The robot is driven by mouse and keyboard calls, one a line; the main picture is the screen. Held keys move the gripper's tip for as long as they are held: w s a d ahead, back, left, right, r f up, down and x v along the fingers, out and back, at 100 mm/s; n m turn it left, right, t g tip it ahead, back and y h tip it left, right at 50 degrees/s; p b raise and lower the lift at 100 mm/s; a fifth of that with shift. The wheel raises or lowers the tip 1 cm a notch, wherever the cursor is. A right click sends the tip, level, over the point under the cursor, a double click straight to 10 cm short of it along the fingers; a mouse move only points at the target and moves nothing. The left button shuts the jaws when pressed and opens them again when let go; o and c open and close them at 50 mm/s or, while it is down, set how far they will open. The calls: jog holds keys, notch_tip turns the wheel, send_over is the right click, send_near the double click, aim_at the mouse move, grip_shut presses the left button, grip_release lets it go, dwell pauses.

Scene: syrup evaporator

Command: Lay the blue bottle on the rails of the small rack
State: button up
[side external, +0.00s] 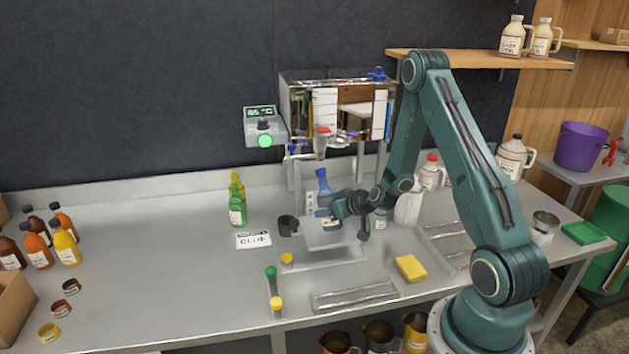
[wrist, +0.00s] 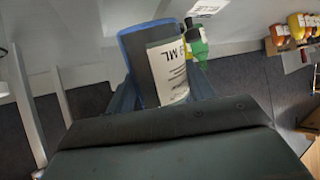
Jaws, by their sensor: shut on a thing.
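The blue bottle (side external: 323,184) stands upright in the side external view, in front of the evaporator and below its spout. My gripper (side external: 325,211) is shut on the bottle from the right and hides part of its lower body. In the wrist view the bottle (wrist: 135,52) shows between the fingers, with a white label marked "ML". Whether its base touches anything is hard to tell. A low metal rack with rails (side external: 355,295) lies at the table's front edge. A larger railed rack (side external: 428,231) lies to the right, partly behind my arm. No bottle shows on the visible rails of either.
The evaporator (side external: 297,108) stands behind the bottle. A green bottle (side external: 237,205) and a label card (side external: 253,240) are to the left. A yellow sponge (side external: 411,268) lies between the racks. Green-capped (side external: 272,280) and yellow-capped (side external: 276,306) vials stand left of the front rack.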

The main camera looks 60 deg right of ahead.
jog(key=shift+s+a+f+n+g+y, duration=0.25)
jog(key=shift+s+a+n+g+y, duration=0.1)
jog(key=shift+s+n+g+y, duration=0.3)
jog(key=shift+s+a+f+n+g+y, duration=0.3)
jog(key=shift+s+n+g+y, duration=0.15)
jog(key=shift+n+y, duration=0.3)
jog(key=s+a+r+n+g, duration=0.2)
jog(key=s+a+n+g, duration=0.25)
jog(key=s+g, duration=0.2)
jog(key=s+a+r+n+g, duration=0.35)
jog(key=s+n+g, duration=0.2)
jog(key=s, duration=0.25)
notch_tip(320, 180, down, 6)
jog(key=shift+t+h, duration=0.3)
jog(key=shift+f, duration=0.25)
jog(key=shift+f, duration=4.45)
